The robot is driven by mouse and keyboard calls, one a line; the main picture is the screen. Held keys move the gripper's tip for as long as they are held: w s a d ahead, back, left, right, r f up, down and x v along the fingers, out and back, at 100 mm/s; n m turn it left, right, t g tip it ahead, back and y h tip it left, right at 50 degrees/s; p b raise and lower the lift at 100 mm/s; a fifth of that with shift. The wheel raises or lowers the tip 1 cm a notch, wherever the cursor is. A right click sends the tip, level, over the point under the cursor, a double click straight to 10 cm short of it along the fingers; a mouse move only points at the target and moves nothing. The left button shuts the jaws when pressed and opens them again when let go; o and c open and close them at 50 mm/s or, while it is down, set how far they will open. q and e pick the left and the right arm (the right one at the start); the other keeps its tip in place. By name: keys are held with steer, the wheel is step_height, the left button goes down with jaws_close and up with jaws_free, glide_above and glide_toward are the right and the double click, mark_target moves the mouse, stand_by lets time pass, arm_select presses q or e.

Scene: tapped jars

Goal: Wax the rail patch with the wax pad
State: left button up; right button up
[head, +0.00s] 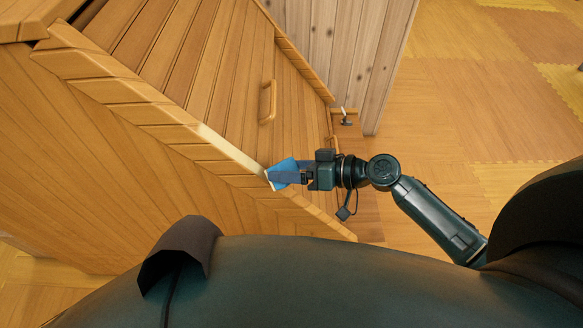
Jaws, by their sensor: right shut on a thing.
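The rail patch (229,148) is a pale strip on the wooden rail that runs diagonally along the edge of the slatted wooden structure. The wax pad (280,168) is blue with a pale edge underneath. My right gripper (297,176) is shut on the wax pad and holds it at the lower right end of the pale strip. The pad looks to be at or just over the rail; whether it touches cannot be told. The gripper's fingers partly cover the pad. My left gripper is not in view.
A slatted wooden panel with a handle (268,102) lies behind the rail. A small metal fitting (346,117) sits near the panel's right end. The tiled wooden floor (450,110) at right is clear.

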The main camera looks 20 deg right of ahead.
mark_target(282, 165)
steer(key=shift+w+a+f+b, duration=0.2)
steer(key=shift+a+f+b, duration=0.25)
steer(key=shift+a, duration=0.25)
stand_by(0.3)
steer(key=r+p, duration=0.1)
steer(key=a+r+p, duration=0.1)
steer(key=r, duration=0.1)
steer(key=shift+w+a+p, duration=0.25)
steer(key=shift+a+p, duration=0.05)
steer(key=shift+p, duration=0.1)
steer(key=shift+a+r, duration=0.2)
steer(key=shift+f, duration=0.2)
steer(key=f+b, duration=0.1)
steer(key=d+f+b, duration=0.1)
steer(key=b, duration=0.1)
steer(key=d+f+b, duration=0.1)
steer(key=b, duration=0.1)
steer(key=shift+s+f, duration=0.25)
steer(key=shift+s+d+r, duration=0.2)
steer(key=shift+d+r, duration=0.4)
steer(key=shift+d, duration=0.15)
steer(key=shift+s+d+r, duration=0.25)
steer(key=shift+d+r, duration=0.4)
steer(key=shift+d, duration=0.15)
steer(key=shift+s+d+r, duration=0.2)
steer(key=shift+d+r, duration=0.4)
steer(key=shift+d, duration=0.15)
